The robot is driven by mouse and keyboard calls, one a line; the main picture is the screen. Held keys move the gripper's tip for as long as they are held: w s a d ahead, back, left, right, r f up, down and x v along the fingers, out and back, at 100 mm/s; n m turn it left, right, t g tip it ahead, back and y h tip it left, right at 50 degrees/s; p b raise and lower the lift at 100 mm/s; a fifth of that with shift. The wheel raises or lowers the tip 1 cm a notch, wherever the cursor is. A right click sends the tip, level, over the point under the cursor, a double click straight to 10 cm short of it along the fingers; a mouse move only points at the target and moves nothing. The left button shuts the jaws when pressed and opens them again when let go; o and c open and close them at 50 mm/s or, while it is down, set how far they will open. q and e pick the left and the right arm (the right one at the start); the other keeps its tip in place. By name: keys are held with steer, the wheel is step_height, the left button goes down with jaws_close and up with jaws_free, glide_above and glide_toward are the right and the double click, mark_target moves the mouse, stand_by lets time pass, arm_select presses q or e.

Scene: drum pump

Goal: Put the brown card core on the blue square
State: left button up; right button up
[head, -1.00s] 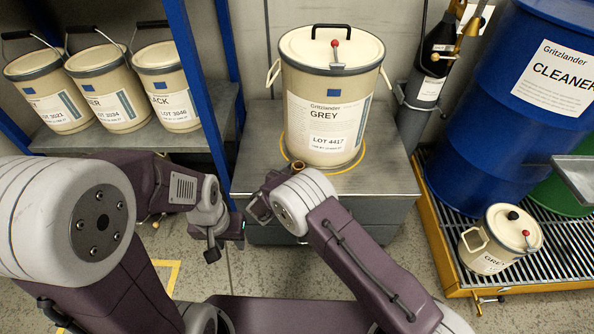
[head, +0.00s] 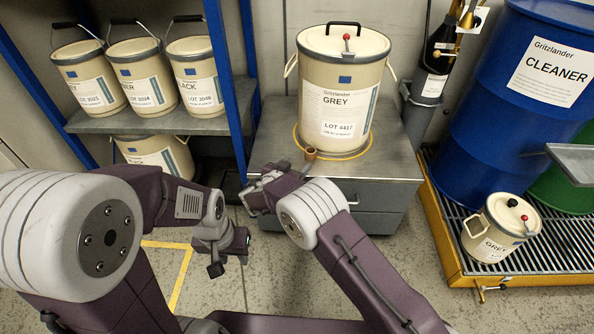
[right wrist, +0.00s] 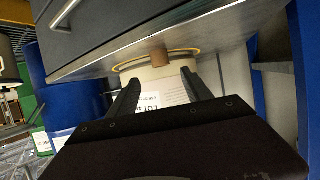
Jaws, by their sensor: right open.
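The brown card core (head: 310,153) stands on the front part of the grey cabinet top, just in front of the large GREY tin. It also shows in the right wrist view (right wrist: 160,57), between and beyond the fingertips. My right gripper (head: 254,194) is left of and nearer than the core, apart from it. In the right wrist view the right gripper (right wrist: 160,85) is open and empty. My left gripper (head: 217,262) hangs over the floor at lower left; its jaws are unclear. Small blue squares show on the tins, such as the GREY tin (head: 345,80); no separate blue square mat is visible.
The cabinet (head: 395,168) has a yellow ring around the tin's base. A blue-framed shelf (head: 150,122) with several tins is at left. A blue drum (head: 500,120) and a small GREY tin (head: 495,232) stand on a yellow-edged grating at right. Yellow tape (head: 180,275) marks the floor.

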steer(key=s+d+n+g+h, duration=0.1)
steer(key=s+d+g, duration=0.3)
steer(key=d, duration=0.4)
steer(key=s+d+g, duration=0.3)
steer(key=s+d, duration=0.2)
steer(key=d, duration=0.4)
steer(key=s+d+n+g+y, duration=0.1)
steer(key=s+d+g+y, duration=0.1)
steer(key=s, duration=0.9)
steer(key=s+d+n+g+y, duration=0.2)
steer(key=s+d+y, duration=0.1)
steer(key=s, duration=0.9)
steer(key=shift+d+y, duration=0.35)
steer(key=shift+y, duration=0.15)
steer(key=shift+r, duration=0.1)
